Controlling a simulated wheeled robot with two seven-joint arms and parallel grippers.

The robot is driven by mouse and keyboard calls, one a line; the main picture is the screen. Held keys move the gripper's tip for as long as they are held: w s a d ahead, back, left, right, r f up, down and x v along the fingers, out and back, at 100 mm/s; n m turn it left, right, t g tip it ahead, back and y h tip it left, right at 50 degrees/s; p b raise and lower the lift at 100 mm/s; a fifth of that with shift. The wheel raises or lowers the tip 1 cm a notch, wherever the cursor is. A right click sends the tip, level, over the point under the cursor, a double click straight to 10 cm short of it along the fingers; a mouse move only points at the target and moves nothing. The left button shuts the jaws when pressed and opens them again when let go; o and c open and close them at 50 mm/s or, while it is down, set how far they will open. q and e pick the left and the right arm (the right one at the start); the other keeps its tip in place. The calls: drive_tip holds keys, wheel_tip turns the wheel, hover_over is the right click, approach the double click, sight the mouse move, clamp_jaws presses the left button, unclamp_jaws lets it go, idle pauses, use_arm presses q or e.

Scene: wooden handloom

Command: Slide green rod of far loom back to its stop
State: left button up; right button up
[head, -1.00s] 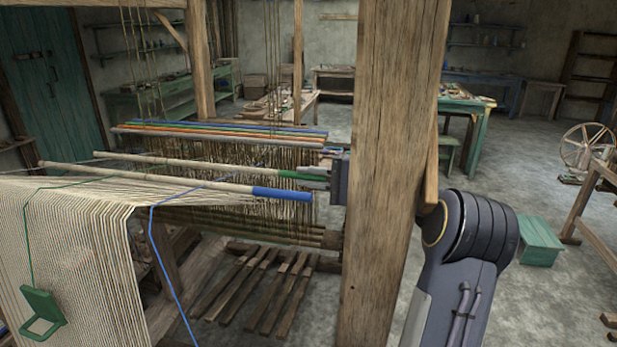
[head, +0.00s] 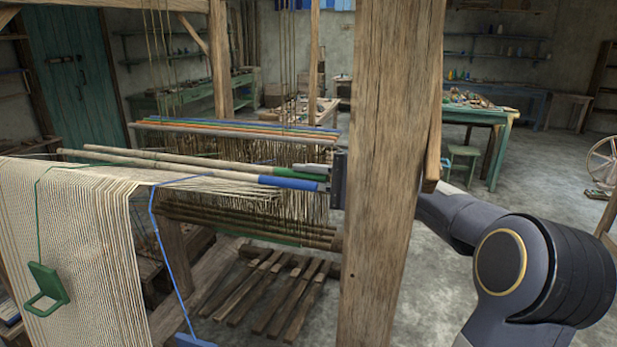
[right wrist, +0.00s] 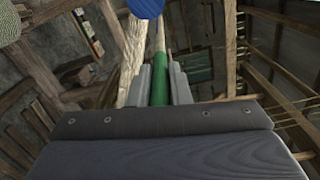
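The far loom's green-ended rod (head: 200,162) lies across the warp in the head view, just behind the blue-ended rod (head: 290,183). Its green end (right wrist: 160,88) shows in the right wrist view between the fingers of my right gripper (right wrist: 161,85). The fingers lie close on both sides of it, shut on it. In the head view my right gripper (head: 318,178) is at the rods' right ends, partly behind the wooden post. The blue end (right wrist: 146,6) shows at the top of the wrist view. I cannot make out the stop. My left gripper is not in view.
A thick wooden post (head: 385,170) stands between my right arm and the loom. White warp threads (head: 70,240) spread at left, with a green handle (head: 46,287) hanging on a cord. Treadles (head: 270,290) lie below. A green table (head: 490,115) stands at back right.

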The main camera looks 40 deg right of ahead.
drive_tip(key=o, duration=0.4)
drive_tip(key=shift+s+d, duration=0.25)
drive_tip(key=b+v, duration=0.1)
drive_tip(key=v, duration=0.6)
drive_tip(key=shift+s, duration=0.1)
